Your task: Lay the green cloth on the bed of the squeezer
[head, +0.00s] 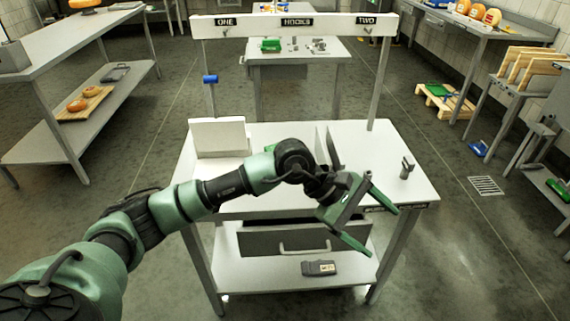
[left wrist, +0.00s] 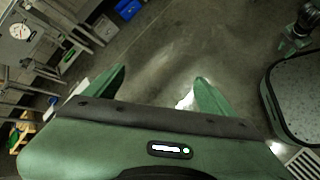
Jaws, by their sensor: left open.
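My left gripper (head: 382,231) is open and empty, out over the front right edge of the middle table. In the left wrist view its two green fingers (left wrist: 160,76) are spread with only floor between them. I cannot pick out the green cloth for sure. Small green things show on the lower shelf at the right edge (head: 558,188), on the pallet (head: 438,90) and on the far table (head: 270,45). A green patch also shows on a shelf in the left wrist view (left wrist: 68,55). I cannot tell which thing is the squeezer.
The middle table (head: 240,203) carries a white block (head: 219,137), upright dark plates and a small metal piece (head: 407,167). A hook rail (head: 295,26) stands behind it. A drawer (head: 290,238) is below its top. A blue thing (head: 479,149) lies on the floor, right.

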